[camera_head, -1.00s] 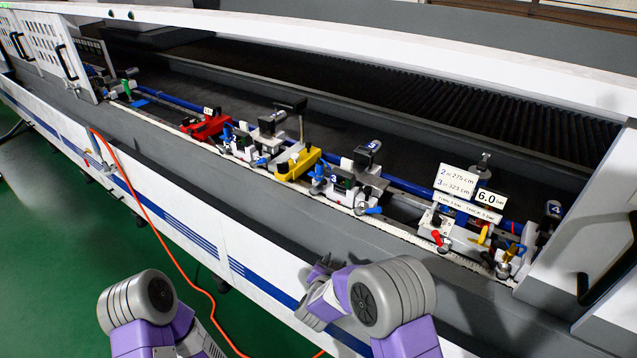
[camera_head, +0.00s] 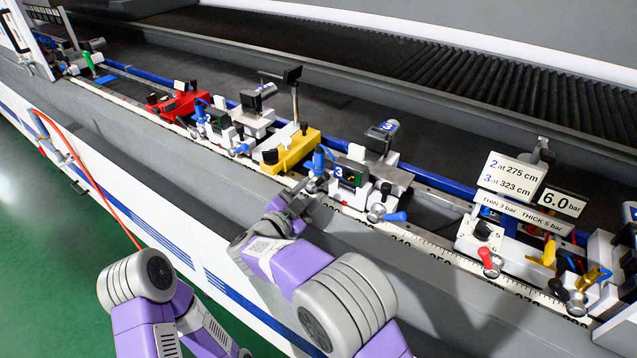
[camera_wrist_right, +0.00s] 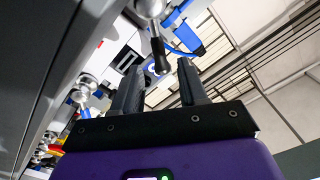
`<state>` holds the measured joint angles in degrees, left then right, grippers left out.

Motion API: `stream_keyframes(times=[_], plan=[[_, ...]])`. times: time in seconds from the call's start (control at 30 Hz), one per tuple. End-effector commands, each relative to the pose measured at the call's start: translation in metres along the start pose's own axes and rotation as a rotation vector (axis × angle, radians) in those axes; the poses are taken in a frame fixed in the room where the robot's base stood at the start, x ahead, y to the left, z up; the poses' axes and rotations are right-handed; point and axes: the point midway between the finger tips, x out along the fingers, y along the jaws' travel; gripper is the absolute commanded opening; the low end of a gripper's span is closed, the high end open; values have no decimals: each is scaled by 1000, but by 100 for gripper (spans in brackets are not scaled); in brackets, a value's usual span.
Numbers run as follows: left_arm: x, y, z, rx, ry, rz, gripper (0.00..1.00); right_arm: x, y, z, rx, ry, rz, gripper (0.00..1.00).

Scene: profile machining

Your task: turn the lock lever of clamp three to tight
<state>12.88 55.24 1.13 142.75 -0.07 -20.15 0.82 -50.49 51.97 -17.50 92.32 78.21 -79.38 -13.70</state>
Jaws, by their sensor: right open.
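Clamp three (camera_head: 352,198) is a white block with a "3" label and a small dark display, on the rail right of the yellow clamp. A silver knob with a blue-handled lever (camera_head: 396,216) sticks out at its lower right. A blue fitting (camera_head: 319,160) stands at its left side. My right gripper (camera_head: 308,188) is at the left front of clamp three, left of the blue-handled lever. In the right wrist view its fingers (camera_wrist_right: 160,90) are apart, and a dark-tipped rod (camera_wrist_right: 158,50) under a silver knob shows just beyond the gap. My left gripper is out of view.
A yellow block (camera_head: 290,150) and a red clamp (camera_head: 180,103) stand to the left on the rail. At the right are a sign (camera_head: 512,180) reading 3 at 323 cm, a 6.0 bar display (camera_head: 562,202) and a red lever (camera_head: 488,262). A scale strip runs along the front edge.

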Motion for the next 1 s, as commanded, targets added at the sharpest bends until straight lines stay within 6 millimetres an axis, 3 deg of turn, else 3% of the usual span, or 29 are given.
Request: stream_keyframes(times=[0.23,0.6,0.67,0.9,1.0], plan=[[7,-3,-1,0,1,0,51,36,1,1,-1,0,0,43],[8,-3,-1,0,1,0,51,43,0,1,-2,-1,-2,43],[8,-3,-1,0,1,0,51,43,0,1,-2,-1,-2,36],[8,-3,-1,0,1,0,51,43,0,1,-2,-2,-2,0],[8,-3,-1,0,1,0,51,43,0,1,-2,-2,-2,0]])
